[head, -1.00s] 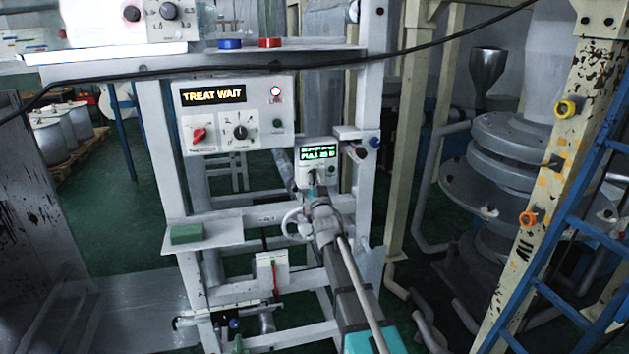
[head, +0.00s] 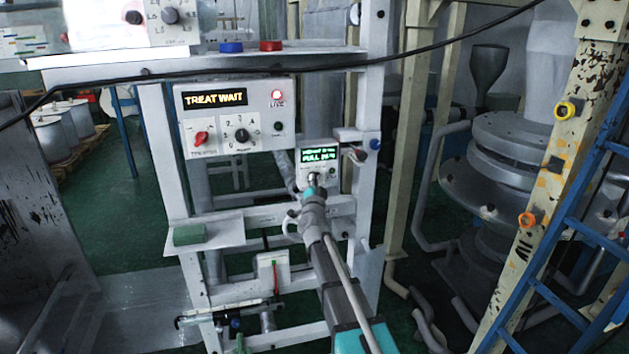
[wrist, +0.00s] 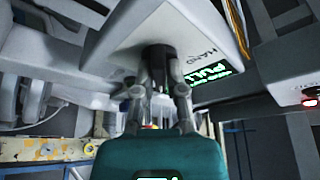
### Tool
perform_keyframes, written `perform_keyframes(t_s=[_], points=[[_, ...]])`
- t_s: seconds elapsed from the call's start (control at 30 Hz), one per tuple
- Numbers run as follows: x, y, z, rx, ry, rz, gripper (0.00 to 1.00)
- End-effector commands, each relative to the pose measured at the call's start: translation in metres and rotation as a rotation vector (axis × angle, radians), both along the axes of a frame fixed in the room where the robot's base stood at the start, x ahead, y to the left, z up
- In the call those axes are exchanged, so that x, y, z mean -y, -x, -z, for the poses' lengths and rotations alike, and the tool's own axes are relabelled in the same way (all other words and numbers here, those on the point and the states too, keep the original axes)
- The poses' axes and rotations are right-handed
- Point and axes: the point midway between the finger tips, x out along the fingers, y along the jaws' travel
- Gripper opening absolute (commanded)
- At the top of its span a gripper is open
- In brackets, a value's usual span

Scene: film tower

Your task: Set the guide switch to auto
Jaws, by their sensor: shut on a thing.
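The guide switch is a dark knob (wrist: 157,55) on a small white box (wrist: 205,30) in the wrist view. The word HAND is printed beside it. In the head view the box (head: 333,180) hangs on the right side of the pale frame, with a green display whose lower line begins PULL. My gripper (head: 313,183) reaches the box's lower front from below. In the wrist view my gripper (wrist: 164,80) has its fingers on both sides of the knob, shut on it. The knob's pointer and any AUTO mark are hidden.
A handwheel (head: 291,226) sits close to my arm's left side. A green block (head: 188,234) lies on a shelf lower left.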

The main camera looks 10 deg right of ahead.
Motion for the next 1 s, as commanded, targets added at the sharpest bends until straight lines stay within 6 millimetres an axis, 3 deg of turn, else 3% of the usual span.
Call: perform_keyframes(t_s=[0.57, 0.6, 0.73, 1.0], points=[[0.0002, -0.0017, -0.0012, 0.000, -0.033, 0.003, 0.00], [0.0002, -0.0017, -0.0012, 0.000, -0.033, 0.003, 0.23], [0.0002, -0.0014, -0.0008, 0.000, -0.033, 0.002, 0.47], [0.0000, -0.0005, -0.0002, -0.002, -0.032, 0.001, 0.50]])
